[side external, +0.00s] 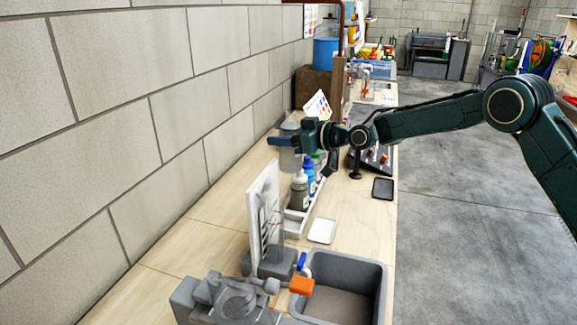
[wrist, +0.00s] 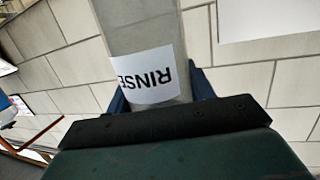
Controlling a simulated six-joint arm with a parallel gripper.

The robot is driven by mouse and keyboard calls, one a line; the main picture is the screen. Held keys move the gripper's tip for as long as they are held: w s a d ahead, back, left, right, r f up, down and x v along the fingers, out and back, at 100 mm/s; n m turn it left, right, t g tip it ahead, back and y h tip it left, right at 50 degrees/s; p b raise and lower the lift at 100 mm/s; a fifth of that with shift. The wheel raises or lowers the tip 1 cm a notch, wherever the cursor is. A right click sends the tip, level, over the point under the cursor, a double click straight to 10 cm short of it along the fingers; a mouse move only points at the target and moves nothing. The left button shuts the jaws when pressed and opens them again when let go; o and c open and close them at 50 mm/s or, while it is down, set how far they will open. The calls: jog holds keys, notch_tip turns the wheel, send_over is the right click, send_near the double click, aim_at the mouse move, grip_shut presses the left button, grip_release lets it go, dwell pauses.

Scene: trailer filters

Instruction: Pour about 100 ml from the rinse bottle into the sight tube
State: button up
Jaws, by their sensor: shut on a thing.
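My gripper (side external: 284,142) is shut on the rinse bottle (side external: 290,160), a pale, see-through bottle held above the bench near the wall. In the wrist view the rinse bottle (wrist: 145,35) stands between my jaws (wrist: 158,92), with a white label reading RINSE. The bottle looks about upright, and its top is cut off in the wrist view. A white upright board (side external: 262,212) with dark markings stands on the bench nearer the camera. A faint clear shape in front of it may be the sight tube; I cannot tell clearly. The bottle is apart from the board.
A white rack (side external: 297,222) with several bottles, including a grey one (side external: 299,190) and a blue one (side external: 309,175), stands below my gripper. A white tray (side external: 322,230), a dark tray (side external: 383,188) and a grey sink (side external: 345,270) are nearby. The block wall (side external: 130,120) is close on the left.

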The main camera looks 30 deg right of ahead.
jog(key=shift+r, duration=0.2)
notch_tip(320, 180, up, 12)
jog(key=shift+f, duration=0.1)
jog(key=s+a, duration=1.8)
jog(key=s, duration=0.2)
notch_tip(320, 180, down, 11)
jog(key=shift+f, duration=0.15)
jog(key=shift+w+d, duration=0.1)
jog(key=shift+d, duration=0.05)
jog(key=shift+w+d+r+m+g+y, duration=0.25)
jog(key=shift+r+m+g, duration=0.1)
jog(key=shift+m, duration=0.55)
jog(key=shift+w+d+r+m+g+y, duration=0.15)
jog(key=shift+w+d+r+m+g, duration=0.15)
jog(key=shift+m, duration=0.6)
jog(key=shift+w+d+r+m+g+y, duration=0.25)
jog(key=shift+r+m+g, duration=0.1)
jog(key=shift+m, duration=0.55)
jog(key=shift+d, duration=0.1)
